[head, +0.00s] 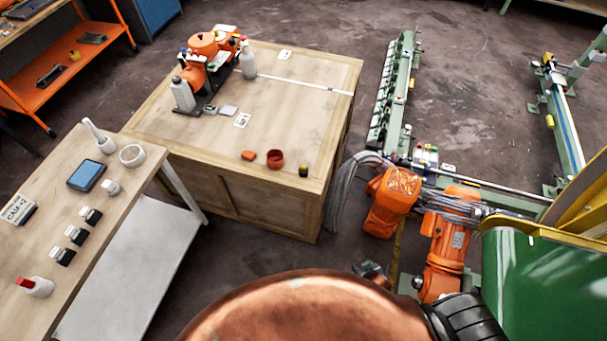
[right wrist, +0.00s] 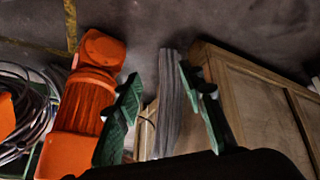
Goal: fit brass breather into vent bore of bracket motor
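Two orange motors hang beside the green machine on the right, a finned one (head: 392,200) and a longer one (head: 447,245). Another orange unit (head: 205,45) stands on a dark base on the wooden crate. I cannot tell which is the bracket motor, and no vent bore can be made out. No brass breather can be identified. My right gripper (head: 372,272) is low, left of the longer motor and mostly hidden. My left gripper is not in view.
The crate top (head: 185,150) bears a red-brown cup (head: 275,159), a small orange block (head: 249,155) and a dark yellow-topped item (head: 303,170). A bench (head: 130,195) at left holds a tablet (head: 86,175) and bottles. Grey cables (head: 347,195) hang between crate and motors.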

